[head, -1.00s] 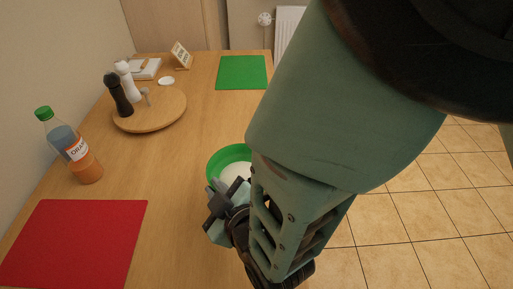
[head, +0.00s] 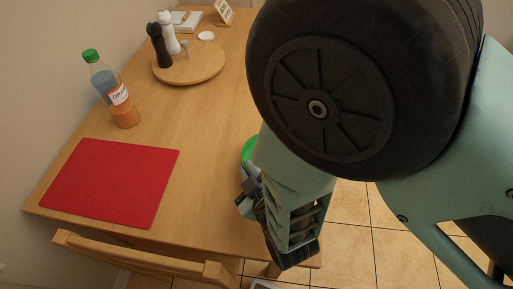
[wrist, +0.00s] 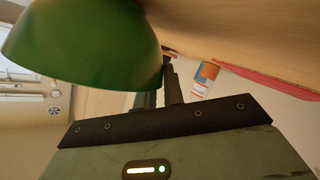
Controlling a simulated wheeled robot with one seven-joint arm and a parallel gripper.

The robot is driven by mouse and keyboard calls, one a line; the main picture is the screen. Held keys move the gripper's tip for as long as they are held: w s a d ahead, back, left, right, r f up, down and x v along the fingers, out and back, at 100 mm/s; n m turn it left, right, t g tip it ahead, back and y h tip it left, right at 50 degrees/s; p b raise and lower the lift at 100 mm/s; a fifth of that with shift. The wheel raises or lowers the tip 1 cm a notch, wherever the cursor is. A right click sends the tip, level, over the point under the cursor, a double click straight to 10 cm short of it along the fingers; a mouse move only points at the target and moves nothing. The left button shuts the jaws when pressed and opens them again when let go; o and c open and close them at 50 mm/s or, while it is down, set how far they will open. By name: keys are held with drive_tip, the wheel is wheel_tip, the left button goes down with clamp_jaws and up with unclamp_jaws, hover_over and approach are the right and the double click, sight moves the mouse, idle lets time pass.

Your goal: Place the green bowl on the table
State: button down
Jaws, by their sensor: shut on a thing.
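The green bowl (head: 247,151) shows only as a sliver in the head view, by the table's right edge; my arm hides the rest. In the wrist view the green bowl (wrist: 85,45) fills the upper left, its outer wall close to the camera. My gripper (head: 250,188) is shut on the bowl's edge; its fingers (wrist: 165,85) also show in the wrist view. The wooden table (head: 205,125) spreads to the left of the bowl. I cannot tell whether the bowl touches the tabletop.
A red mat (head: 112,182) lies at the table's near left. An orange drink bottle (head: 112,92) stands behind it. A round board (head: 195,68) with shakers is farther back. A wooden chair (head: 145,262) stands at the near edge. The table's middle is clear.

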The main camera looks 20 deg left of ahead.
drive_tip(key=c, duration=1.9)
unclamp_jaws()
drive_tip(key=shift+f, duration=0.2)
drive_tip(key=shift+c, duration=0.2)
drive_tip(key=o, duration=0.4)
drive_tip(key=shift+o, duration=0.2)
drive_tip(key=shift+r, duration=0.1)
